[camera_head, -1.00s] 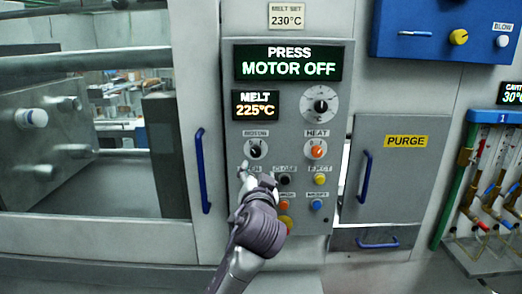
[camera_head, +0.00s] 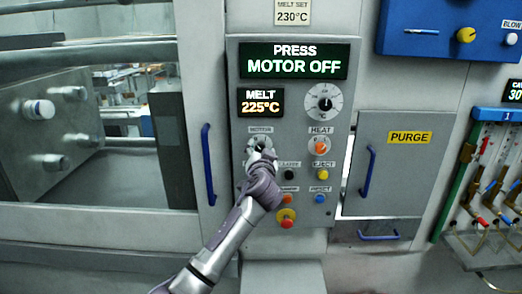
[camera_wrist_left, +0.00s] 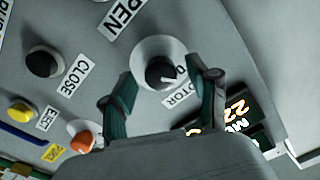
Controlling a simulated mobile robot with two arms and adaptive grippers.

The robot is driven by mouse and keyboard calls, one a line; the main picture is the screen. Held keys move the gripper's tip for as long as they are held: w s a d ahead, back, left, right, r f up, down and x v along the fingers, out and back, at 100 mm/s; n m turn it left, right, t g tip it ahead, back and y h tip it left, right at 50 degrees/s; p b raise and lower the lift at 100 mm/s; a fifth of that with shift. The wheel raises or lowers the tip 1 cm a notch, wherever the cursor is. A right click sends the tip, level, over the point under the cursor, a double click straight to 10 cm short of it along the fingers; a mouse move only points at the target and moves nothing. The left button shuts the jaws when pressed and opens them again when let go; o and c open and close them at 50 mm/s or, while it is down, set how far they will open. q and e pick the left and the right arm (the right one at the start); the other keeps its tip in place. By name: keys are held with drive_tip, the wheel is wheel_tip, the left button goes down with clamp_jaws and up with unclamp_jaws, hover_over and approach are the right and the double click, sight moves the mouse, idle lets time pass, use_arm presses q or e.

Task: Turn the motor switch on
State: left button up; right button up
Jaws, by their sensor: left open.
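The motor switch (camera_head: 257,142) is a black knob on a round white dial, under the MOTOR label on the grey press panel. It also shows in the left wrist view (camera_wrist_left: 161,73), between the fingers. My left gripper (camera_head: 262,157) is at the switch and partly covers it in the head view. In the wrist view my left gripper (camera_wrist_left: 160,78) is open, with one finger on each side of the knob. I cannot tell whether the fingers touch it. The press display (camera_head: 294,60) reads MOTOR OFF. My right gripper is not in view.
The orange heat knob (camera_head: 319,148) is to the right of the motor switch. The close button (camera_head: 289,174), the yellow eject button (camera_head: 322,174) and a red-and-yellow button (camera_head: 286,219) are below. A blue door handle (camera_head: 208,165) stands to the left.

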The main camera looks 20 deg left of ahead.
use_arm(q)
drive_tip(key=shift+c, duration=0.2)
clamp_jaws()
drive_tip(key=shift+m, duration=0.3)
drive_tip(key=m, duration=0.3)
drive_tip(key=shift+p, duration=0.35)
drive_tip(key=m+p, duration=0.1)
drive_tip(key=m, duration=0.2)
drive_tip(key=shift+r, duration=0.1)
drive_tip(key=m+p, duration=0.1)
drive_tip(key=m, duration=0.2)
drive_tip(key=shift+m, duration=0.4)
drive_tip(key=shift+m+p, duration=0.95)
drive_tip(key=shift+m, duration=0.95)
drive_tip(key=shift+f, duration=0.2)
